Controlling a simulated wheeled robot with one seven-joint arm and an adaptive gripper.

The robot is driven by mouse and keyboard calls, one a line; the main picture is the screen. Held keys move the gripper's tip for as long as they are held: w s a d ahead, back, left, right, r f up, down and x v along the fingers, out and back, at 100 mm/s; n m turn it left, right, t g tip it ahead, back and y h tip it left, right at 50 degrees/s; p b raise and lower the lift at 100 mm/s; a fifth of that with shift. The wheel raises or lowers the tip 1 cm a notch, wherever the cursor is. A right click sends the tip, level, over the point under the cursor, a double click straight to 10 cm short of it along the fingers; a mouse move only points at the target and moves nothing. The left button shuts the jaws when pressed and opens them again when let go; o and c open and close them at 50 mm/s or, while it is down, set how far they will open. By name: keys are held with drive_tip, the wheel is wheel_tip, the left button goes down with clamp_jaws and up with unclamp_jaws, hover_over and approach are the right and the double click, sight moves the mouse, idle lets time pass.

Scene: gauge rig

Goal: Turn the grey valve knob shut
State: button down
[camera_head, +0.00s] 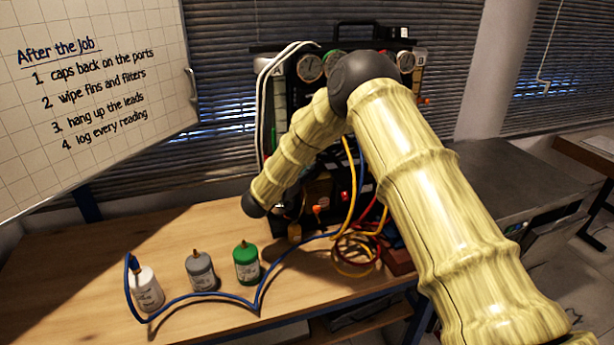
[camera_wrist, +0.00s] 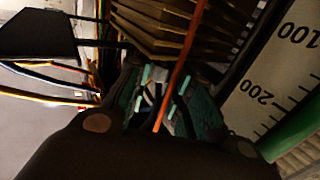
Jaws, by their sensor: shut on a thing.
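My gripper (camera_wrist: 158,98) fills the lower middle of the wrist view, its dark fingers with greenish pads closed on a small part. That part looks like the grey valve knob; it is mostly hidden by the fingers and in shadow, so its angle cannot be told. A thin orange-red rod or tube (camera_wrist: 181,68) crosses the view in front of the fingers. In the head view the gauge rig (camera_head: 278,120) stands at the back of the bench, and my arm covers much of it. The gripper and knob cannot be made out there.
A graduated scale (camera_wrist: 274,90) is close on the right in the wrist view. White, grey (camera_head: 201,272) and green (camera_head: 246,264) bottles stand on the wooden bench (camera_head: 75,270). A blue hose (camera_head: 225,296) loops past them. Red and yellow hoses (camera_head: 355,252) coil right of them. The bench's left is clear.

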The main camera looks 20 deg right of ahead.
drive_tip(key=shift+w+m+g+h+b, duration=0.1)
drive_tip(key=shift+m+g+h+b, duration=0.25)
drive_tip(key=shift+m+g+h, duration=0.35)
drive_tip(key=c, duration=1.3)
unclamp_jaws()
drive_tip(key=shift+r, duration=0.1)
drive_tip(key=shift+o, duration=0.2)
drive_tip(key=shift+n+y+p, duration=0.3)
drive_tip(key=shift+y, duration=0.1)
